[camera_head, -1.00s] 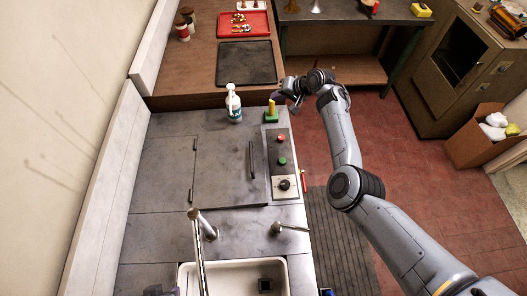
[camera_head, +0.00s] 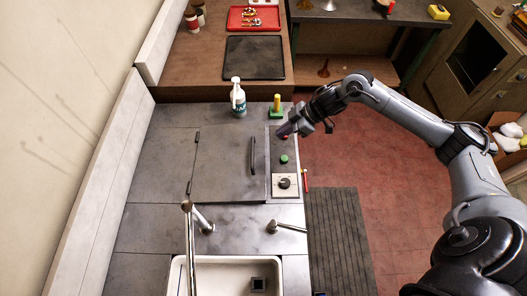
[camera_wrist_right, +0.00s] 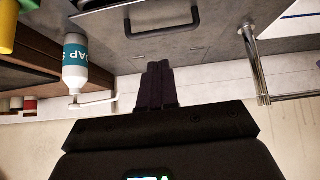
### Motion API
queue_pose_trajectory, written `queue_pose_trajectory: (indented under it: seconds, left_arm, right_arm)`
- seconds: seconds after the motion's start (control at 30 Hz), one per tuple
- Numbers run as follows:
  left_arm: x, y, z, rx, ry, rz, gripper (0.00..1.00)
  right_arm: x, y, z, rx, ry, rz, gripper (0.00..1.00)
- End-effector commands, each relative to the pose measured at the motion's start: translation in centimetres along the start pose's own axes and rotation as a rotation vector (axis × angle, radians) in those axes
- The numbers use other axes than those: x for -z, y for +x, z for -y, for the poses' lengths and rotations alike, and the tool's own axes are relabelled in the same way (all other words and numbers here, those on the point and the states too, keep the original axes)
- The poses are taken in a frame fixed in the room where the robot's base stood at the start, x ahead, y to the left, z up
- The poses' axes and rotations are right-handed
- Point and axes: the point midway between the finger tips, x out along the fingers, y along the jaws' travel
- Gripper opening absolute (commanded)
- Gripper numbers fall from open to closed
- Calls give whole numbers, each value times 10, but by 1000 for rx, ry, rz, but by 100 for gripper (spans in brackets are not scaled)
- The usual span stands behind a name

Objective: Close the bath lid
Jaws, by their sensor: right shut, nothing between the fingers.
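The bath lid (camera_head: 222,170) is a grey square metal plate lying flat, level with the counter top, with hinges on its left and a dark bar handle (camera_head: 253,155) near its right edge. The handle also shows upside down in the right wrist view (camera_wrist_right: 128,22). My left gripper is out of view.
A soap bottle (camera_head: 238,97) and a yellow-and-green object (camera_head: 277,106) stand behind the lid. A faucet (camera_head: 191,235), a lever tap (camera_head: 285,227) and a white sink (camera_head: 179,280) are at the front. The lid's top is clear.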

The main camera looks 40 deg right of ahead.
Motion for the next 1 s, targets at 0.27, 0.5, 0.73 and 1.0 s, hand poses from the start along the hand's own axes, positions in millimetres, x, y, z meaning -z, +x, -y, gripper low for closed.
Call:
queue_pose_trajectory:
  seconds: [0.27,0.5,0.73,1.0]
  left_arm:
    - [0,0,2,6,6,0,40]
    - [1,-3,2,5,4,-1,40]
    - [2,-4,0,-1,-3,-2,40]
    - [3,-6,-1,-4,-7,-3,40]
  right_arm:
    - [-20,18,5,9,17,29,0]
    - [-19,58,5,9,17,28,0]
    - [-20,100,5,8,18,28,0]
    - [-44,123,5,6,16,31,0]
